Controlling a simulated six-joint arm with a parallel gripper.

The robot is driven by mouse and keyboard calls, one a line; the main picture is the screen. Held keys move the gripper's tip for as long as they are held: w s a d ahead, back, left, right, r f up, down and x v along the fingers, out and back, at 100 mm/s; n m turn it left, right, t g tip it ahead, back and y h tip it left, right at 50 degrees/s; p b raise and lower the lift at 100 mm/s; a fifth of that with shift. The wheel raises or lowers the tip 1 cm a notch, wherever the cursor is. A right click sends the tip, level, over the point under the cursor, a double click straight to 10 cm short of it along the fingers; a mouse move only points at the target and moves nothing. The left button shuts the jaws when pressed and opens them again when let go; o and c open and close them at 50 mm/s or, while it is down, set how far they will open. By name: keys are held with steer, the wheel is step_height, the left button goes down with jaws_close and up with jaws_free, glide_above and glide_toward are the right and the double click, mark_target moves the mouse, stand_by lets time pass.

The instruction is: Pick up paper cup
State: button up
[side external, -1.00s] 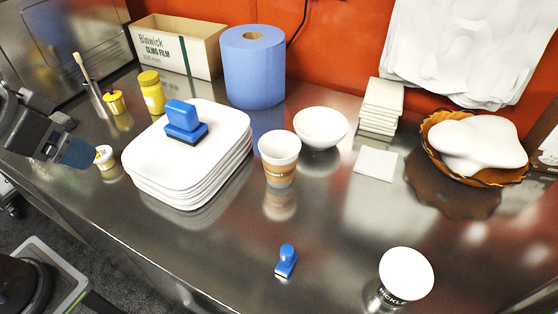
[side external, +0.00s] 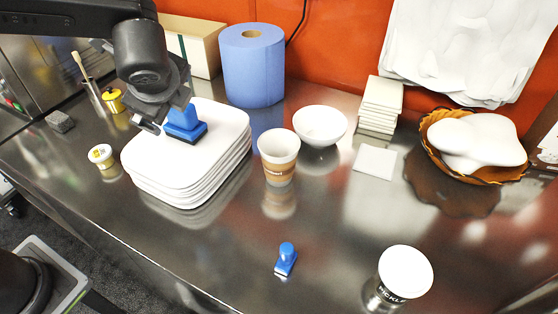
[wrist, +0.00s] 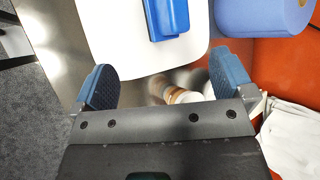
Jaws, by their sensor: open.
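The paper cup (side external: 278,168), white with a brown printed band, stands upright on the steel counter, right of the plate stack. In the wrist view a part of the cup (wrist: 180,96) shows between the fingers, just beyond the gripper body, partly hidden. My gripper (side external: 168,112) is above the left part of the plate stack, beside the blue stamp and apart from the cup. In the wrist view its two blue fingers (wrist: 165,82) are spread wide with nothing held between them.
White plates (side external: 165,165) carry a large blue stamp (side external: 184,125). A white bowl (side external: 320,127) stands close behind the cup, and a blue paper roll (side external: 252,75) beyond.

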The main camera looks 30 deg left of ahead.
steer(key=w+d+f+m+t+y, duration=0.1)
steer(key=w+d+f+m+t, duration=0.25)
steer(key=d+m, duration=0.4)
steer(key=w+d+f+m+t+y, duration=0.1)
steer(key=w+d+f+m+t, duration=0.25)
steer(key=d, duration=0.75)
steer(key=m, duration=0.2)
glide_toward(277, 136)
steer(key=shift+x, duration=2.55)
steer(key=shift+c, duration=0.4)
steer(key=shift+r, duration=0.1)
steer(key=c, duration=0.7)
